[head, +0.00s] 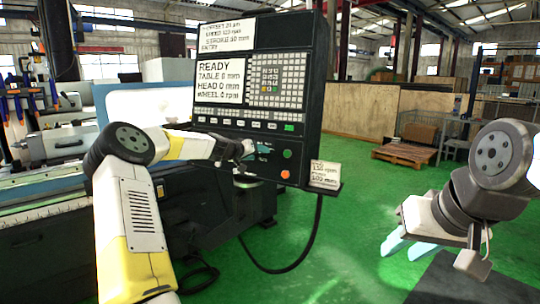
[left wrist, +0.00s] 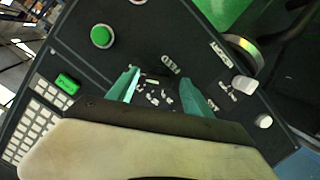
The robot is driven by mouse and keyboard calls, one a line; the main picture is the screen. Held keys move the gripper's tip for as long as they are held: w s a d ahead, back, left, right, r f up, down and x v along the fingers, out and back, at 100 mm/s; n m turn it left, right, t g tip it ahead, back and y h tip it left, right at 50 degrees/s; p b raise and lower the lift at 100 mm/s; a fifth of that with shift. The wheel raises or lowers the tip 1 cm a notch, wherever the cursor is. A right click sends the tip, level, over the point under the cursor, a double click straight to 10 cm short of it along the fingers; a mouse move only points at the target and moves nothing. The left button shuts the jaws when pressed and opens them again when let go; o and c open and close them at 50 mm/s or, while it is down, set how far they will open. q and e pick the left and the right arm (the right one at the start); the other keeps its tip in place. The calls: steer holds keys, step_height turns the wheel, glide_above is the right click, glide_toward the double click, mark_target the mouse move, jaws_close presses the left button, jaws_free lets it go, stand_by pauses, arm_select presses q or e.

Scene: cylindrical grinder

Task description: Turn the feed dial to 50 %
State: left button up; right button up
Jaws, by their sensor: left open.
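The control console (head: 318,60) stands upright in the head view, with a lit screen, a keypad and a row of buttons. My left gripper (head: 263,149) is at the lower part of its panel, where the arm hides some controls. In the left wrist view the teal fingers of my left gripper (left wrist: 160,88) are apart, over a dark spot with small white marks, the likely feed dial (left wrist: 152,83). The dial's setting is too small to read, and I cannot tell whether the fingers touch it. My right gripper (head: 410,247) is open and empty, low at the right.
A green button (left wrist: 101,37) and a green key (left wrist: 67,84) lie beside the fingers, with pale knobs (left wrist: 245,85) on the other side. An orange button (head: 285,174) and a small label card (head: 326,170) sit low on the console. A cable (head: 312,240) hangs below.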

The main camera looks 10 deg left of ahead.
arm_select(q)
steer(key=shift+w+d+f, duration=0.2)
steer(key=shift+w, duration=0.3)
jaws_close()
